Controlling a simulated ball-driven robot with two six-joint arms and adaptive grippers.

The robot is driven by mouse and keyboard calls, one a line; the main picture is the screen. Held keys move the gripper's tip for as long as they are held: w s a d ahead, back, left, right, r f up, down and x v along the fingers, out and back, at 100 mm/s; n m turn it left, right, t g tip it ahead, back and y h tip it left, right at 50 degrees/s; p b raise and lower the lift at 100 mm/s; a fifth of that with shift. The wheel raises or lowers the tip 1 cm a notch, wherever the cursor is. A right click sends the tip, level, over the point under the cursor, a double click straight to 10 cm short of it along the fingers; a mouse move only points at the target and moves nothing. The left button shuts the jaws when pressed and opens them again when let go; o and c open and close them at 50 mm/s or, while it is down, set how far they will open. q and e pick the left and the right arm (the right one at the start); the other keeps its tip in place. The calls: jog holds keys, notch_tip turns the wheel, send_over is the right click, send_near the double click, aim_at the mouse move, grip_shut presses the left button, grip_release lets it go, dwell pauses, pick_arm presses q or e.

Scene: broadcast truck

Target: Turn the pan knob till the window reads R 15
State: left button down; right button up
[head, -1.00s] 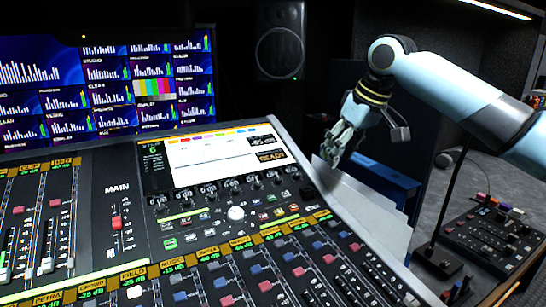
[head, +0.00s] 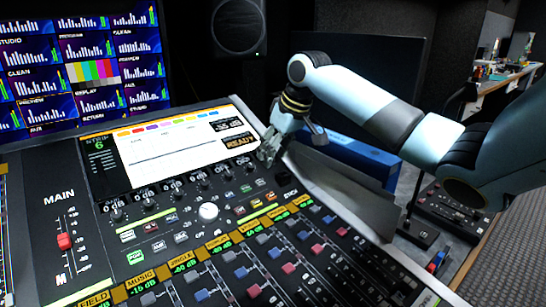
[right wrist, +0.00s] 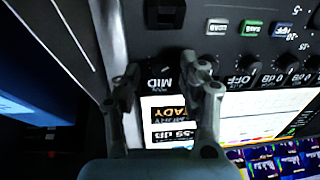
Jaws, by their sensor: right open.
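The mixing console (head: 165,262) fills the lower head view. A row of small dark knobs (head: 176,193) with readout windows runs below its screen (head: 170,150). My right gripper (head: 268,154) is over the right end of this row, at the screen's lower right corner. In the right wrist view, my right gripper (right wrist: 165,78) is open, its fingers either side of a window reading MID (right wrist: 172,83), seen upside down. The dark knob by that window is hard to make out between the fingers. I cannot tell whether they touch it. My left gripper is not in view.
A white round control (head: 208,211) and small lit buttons (head: 136,257) lie below the knobs, then faders (head: 250,291). A blue box-like object (head: 345,160) stands beyond the console's right edge. Monitors (head: 85,70) and a speaker (head: 238,26) stand behind.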

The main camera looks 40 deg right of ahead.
jog(key=shift+w+f, duration=0.25)
jog(key=shift+f, duration=0.3)
jog(key=shift+c, duration=1.2)
grip_shut()
jog(key=shift+r+m+p, duration=0.2)
jog(key=shift+m+p, duration=0.1)
jog(key=shift+p, duration=0.5)
jog(key=m+p, duration=0.8)
jog(key=p, duration=0.6)
jog(key=shift+s+a+m+t+p, duration=0.1)
jog(key=shift+a+m+t+p, duration=0.05)
jog(key=shift+m+t+p, duration=0.2)
jog(key=shift+f+m+h+p, duration=0.15)
jog(key=shift+m+h+p, duration=0.15)
jog(key=shift+m+p, duration=1.05)
